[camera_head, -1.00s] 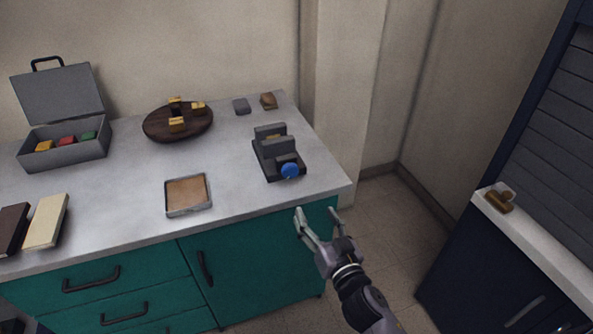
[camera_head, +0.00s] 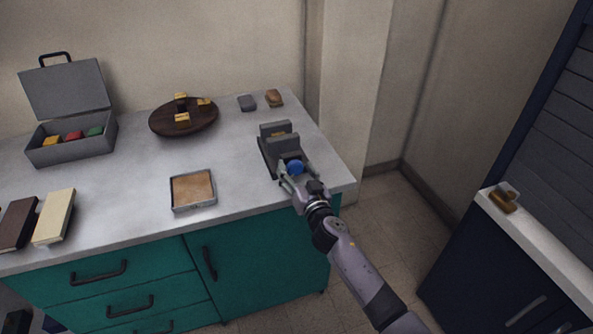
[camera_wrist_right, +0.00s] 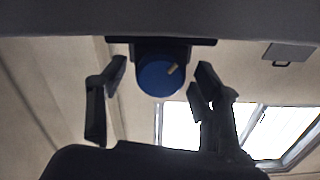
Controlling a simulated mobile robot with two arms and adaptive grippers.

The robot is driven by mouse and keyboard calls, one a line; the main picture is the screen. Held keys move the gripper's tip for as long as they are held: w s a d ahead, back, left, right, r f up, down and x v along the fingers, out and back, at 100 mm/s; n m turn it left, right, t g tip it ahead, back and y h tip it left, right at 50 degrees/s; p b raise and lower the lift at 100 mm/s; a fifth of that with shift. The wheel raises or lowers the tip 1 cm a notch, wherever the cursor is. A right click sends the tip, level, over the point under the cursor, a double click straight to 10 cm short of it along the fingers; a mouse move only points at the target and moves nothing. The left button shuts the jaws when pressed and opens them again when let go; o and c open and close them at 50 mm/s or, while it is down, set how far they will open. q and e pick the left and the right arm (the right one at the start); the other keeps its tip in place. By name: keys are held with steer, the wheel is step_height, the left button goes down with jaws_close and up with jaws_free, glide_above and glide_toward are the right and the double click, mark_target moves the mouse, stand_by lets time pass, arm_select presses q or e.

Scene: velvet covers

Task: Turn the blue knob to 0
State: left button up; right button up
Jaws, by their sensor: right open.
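The blue knob (camera_head: 295,167) is on the front of a dark grey stepped device (camera_head: 280,146) near the right end of the counter. In the right wrist view the blue knob (camera_wrist_right: 160,76) faces me, with a pale pointer mark toward its upper right. My right gripper (camera_head: 291,176) is open at the knob's front. In the wrist view its fingers (camera_wrist_right: 155,82) stand on either side of the knob, with a visible gap at each side. No number scale is legible. My left gripper is not seen.
The grey counter (camera_head: 240,160) has free room left of the device. A square tray (camera_head: 193,205) lies near the front edge. A round dark wooden board (camera_head: 160,125), an open grey case (camera_head: 65,90) and two books (camera_head: 54,217) lie farther left.

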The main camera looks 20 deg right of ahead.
steer(key=shift+c, duration=0.5)
steer(key=c, duration=1.1)
